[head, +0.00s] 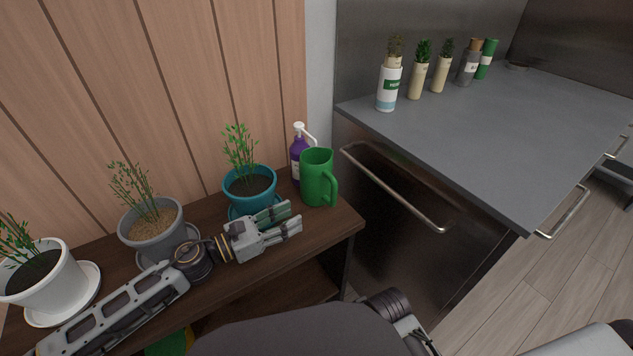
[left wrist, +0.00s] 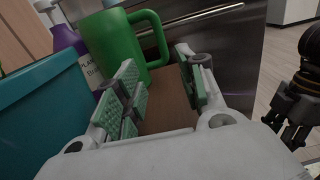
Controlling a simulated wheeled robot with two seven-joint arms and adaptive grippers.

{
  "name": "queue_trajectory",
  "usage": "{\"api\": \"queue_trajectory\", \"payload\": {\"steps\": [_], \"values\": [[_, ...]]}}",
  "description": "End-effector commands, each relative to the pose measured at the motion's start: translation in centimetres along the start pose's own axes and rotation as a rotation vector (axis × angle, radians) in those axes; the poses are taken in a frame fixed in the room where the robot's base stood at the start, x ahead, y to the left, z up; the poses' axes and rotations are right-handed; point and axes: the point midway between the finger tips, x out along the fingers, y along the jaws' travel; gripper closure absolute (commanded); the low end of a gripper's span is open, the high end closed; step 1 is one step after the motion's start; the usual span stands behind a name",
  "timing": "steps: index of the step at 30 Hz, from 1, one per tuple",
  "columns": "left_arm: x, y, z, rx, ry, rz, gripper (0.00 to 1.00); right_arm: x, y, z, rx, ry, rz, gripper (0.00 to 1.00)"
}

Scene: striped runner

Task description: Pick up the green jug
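The green jug (head: 317,178) stands upright near the right end of the dark wooden shelf (head: 345,217), its handle toward the right. My left gripper (head: 294,217) is open and empty, low over the shelf, short of the jug and to its left. In the left wrist view the jug (left wrist: 118,42) is ahead, beyond the fingertips, with its handle above the gap between the green-padded fingers (left wrist: 160,75). The jug is apart from the fingers. My right gripper (left wrist: 290,128) shows at the right of the left wrist view; its finger state is unclear.
A purple pump bottle (head: 298,150) stands just behind the jug at its left. A teal plant pot (head: 250,190) is close beside my left gripper. Grey (head: 150,225) and white (head: 45,275) pots stand farther left. A counter with a bar handle (head: 395,187) is at the right.

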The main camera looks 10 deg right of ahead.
Motion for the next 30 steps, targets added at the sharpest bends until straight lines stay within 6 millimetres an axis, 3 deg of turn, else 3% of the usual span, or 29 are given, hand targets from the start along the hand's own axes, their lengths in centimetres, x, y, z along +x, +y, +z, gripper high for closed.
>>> {"api": "queue_trajectory", "payload": {"steps": [14, 30], "values": [[0.4, 0.0, 0.1, 0.000, -0.001, 0.000, 0.60, 0.0, 0.0, 0.0, 0.000, 0.000, 0.000, 0.60], [4.8, 0.0, 0.1, 0.001, -0.002, -0.001, 0.60, 0.0, 0.0, -0.1, 0.001, 0.000, 0.001, 0.60]]}}
